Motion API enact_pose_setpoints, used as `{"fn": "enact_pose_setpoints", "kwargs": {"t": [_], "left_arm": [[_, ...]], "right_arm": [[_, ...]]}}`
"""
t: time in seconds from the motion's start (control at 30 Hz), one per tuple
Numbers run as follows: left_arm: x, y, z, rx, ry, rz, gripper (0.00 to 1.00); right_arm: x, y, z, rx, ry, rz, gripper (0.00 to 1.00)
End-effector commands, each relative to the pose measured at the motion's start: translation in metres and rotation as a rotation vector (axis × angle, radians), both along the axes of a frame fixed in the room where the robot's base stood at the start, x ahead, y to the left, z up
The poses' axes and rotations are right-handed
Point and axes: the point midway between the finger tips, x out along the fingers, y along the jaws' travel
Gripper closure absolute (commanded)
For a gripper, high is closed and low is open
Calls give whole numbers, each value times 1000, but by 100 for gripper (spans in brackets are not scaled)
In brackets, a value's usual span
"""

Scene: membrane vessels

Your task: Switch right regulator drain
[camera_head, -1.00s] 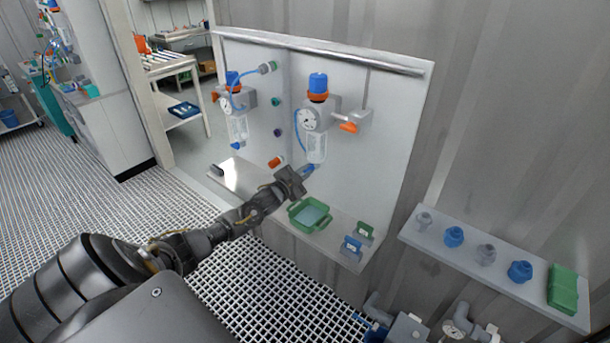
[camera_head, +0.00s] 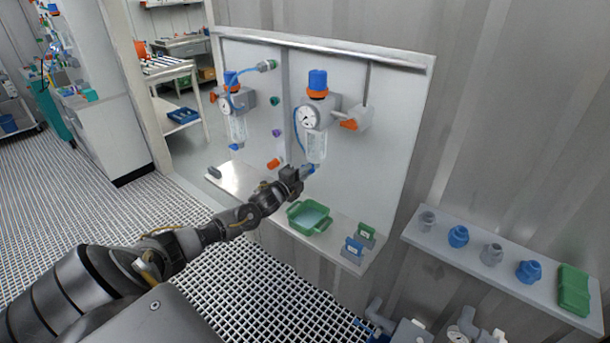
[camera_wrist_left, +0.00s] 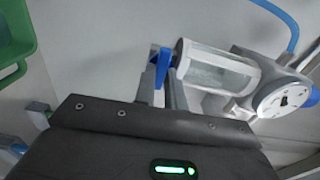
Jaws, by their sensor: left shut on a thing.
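The right regulator has a blue knob (camera_head: 318,82), an orange ring, a round gauge (camera_head: 307,117) and a clear bowl (camera_head: 317,148). It is mounted on the white panel. A blue drain (camera_head: 309,169) sits at the bottom of its bowl. My left gripper (camera_head: 299,175) is at the drain, just below the bowl. In the left wrist view my gripper's fingers (camera_wrist_left: 163,90) are shut on the blue drain (camera_wrist_left: 162,62), beside the clear bowl (camera_wrist_left: 215,72). The fingers partly hide the drain. My right gripper is not in view.
The left regulator (camera_head: 236,115) hangs beside it with a blue drain. A wall shelf (camera_head: 480,262) at right holds several fittings and a green box (camera_head: 574,290).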

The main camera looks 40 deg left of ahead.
Motion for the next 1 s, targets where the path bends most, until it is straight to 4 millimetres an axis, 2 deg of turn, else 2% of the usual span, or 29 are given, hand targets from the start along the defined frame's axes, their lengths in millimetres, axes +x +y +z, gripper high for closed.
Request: {"fn": "enact_pose_setpoints", "kwargs": {"t": [0.63, 0.67, 0.8, 1.0], "left_arm": [[0, 0, 0, 47, 0, 0, 100], [0, 0, 0, 47, 0, 0, 84], [0, 0, 0, 46, 0, 0, 66], [0, 0, 0, 46, 1, 0, 66]], "right_arm": [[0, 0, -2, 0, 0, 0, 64], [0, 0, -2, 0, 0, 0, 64], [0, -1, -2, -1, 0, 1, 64], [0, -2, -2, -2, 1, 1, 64]]}}
